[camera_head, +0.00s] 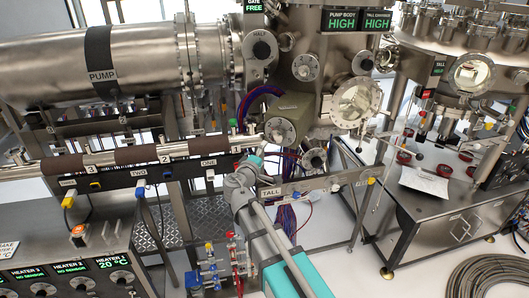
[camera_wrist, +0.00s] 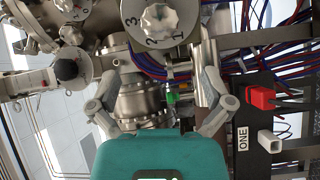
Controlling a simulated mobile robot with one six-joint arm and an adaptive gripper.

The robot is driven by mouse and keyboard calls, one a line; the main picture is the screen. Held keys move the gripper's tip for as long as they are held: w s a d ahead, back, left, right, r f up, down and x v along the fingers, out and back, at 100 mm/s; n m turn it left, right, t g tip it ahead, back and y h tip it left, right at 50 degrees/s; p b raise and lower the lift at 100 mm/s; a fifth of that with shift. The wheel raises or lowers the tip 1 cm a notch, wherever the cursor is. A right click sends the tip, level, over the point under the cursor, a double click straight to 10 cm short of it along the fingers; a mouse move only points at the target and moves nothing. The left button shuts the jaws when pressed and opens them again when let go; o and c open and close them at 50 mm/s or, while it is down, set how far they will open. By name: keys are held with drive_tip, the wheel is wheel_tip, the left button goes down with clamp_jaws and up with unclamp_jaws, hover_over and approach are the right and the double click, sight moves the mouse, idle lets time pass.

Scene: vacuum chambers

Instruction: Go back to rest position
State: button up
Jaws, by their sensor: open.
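My gripper (camera_wrist: 160,62) is open in the wrist view, its two grey fingers spread left and right above its teal body. Nothing is held between them. Beyond the fingers are a metal flanged fitting, a small green part and a numbered round dial (camera_wrist: 158,18). In the head view my gripper (camera_head: 254,160) is small, at the end of my grey and teal arm. It appears close to the pipe end and the panel marked ONE. Whether it touches anything there cannot be told.
The ONE panel (camera_wrist: 243,125), with a red and a white connector, is at right in the wrist view. In the head view, the TALL bar (camera_head: 315,188) runs beside my arm. A metal bench (camera_head: 450,218) stands right, and coiled hose (camera_head: 487,270) lies on the floor.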

drive_tip(key=shift+d, duration=0.1)
drive_tip(key=s+d+f+m+g+h, duration=0.1)
drive_tip(key=s+d+f+m+g, duration=0.3)
drive_tip(key=d, duration=0.5)
drive_tip(key=s+d+f+m+g+h, duration=0.1)
drive_tip(key=s+d+f+m+g, duration=0.1)
drive_tip(key=d+f+m+g, duration=0.45)
drive_tip(key=s+d+f+m+g+y, duration=0.1)
drive_tip(key=s+d+f+g+y, duration=0.2)
drive_tip(key=s, duration=0.4)
drive_tip(key=s+d+f+g+y, duration=0.3)
drive_tip(key=s+d+f+y, duration=0.1)
drive_tip(key=s, duration=0.4)
drive_tip(key=shift+d+f+m+y, duration=0.25)
drive_tip(key=shift+f+m+y, duration=0.1)
drive_tip(key=shift+f+y, duration=0.25)
drive_tip(key=shift+g, duration=0.25)
drive_tip(key=c, duration=0.6)
drive_tip(key=shift+a, duration=0.1)
